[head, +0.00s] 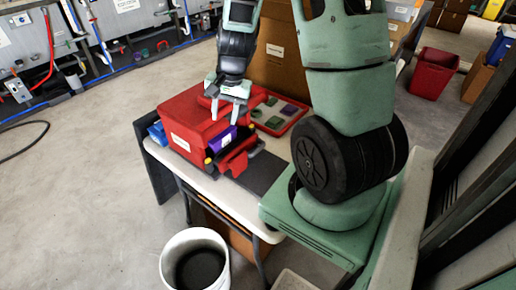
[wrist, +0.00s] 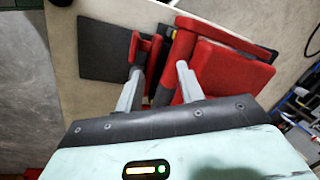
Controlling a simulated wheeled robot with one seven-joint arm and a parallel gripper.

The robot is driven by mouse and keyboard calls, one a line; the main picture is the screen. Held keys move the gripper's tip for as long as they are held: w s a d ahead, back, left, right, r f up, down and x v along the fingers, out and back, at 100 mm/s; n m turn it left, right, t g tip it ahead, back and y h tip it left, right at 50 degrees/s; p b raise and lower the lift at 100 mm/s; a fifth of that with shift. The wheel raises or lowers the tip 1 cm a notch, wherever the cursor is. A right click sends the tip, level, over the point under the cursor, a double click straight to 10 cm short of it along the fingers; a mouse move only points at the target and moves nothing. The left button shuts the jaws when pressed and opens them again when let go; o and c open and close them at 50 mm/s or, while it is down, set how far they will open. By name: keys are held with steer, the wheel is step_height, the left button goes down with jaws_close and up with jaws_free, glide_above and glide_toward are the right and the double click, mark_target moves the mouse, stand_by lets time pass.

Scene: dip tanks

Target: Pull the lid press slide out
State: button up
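The lid press (head: 192,124) is a red box with a white label on its side, standing on the table. A purple part (head: 221,141) and a red trough-like piece (head: 238,158), which looks like the slide, show at its near right end. In the wrist view the red slide piece (wrist: 134,48) lies near the left fingertip, and the press's broad red top (wrist: 225,68) lies to the right. My gripper (head: 228,98) is open over the press; in the wrist view its fingers (wrist: 156,70) are spread with nothing clearly held. Contact with the slide cannot be told.
A white bucket (head: 168,262) stands on the floor in front. A cardboard box (head: 280,55) stands behind.

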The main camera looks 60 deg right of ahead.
steer(key=s+d+f+m+h, duration=0.1)
steer(key=s+d+f+m, duration=0.15)
steer(key=d, duration=0.35)
steer(key=s+d+f+m, duration=0.2)
steer(key=d+m, duration=0.1)
steer(key=d, duration=0.4)
glide_toward(258, 149)
steer(key=f, duration=0.2)
steer(key=w+f, duration=0.1)
steer(key=f, duration=0.5)
steer(key=shift+w+a+f+p, duration=0.1)
steer(key=shift+w+a+p, duration=0.05)
steer(key=shift+w+p, duration=0.2)
steer(key=shift+s, duration=0.1)
jaws_close()
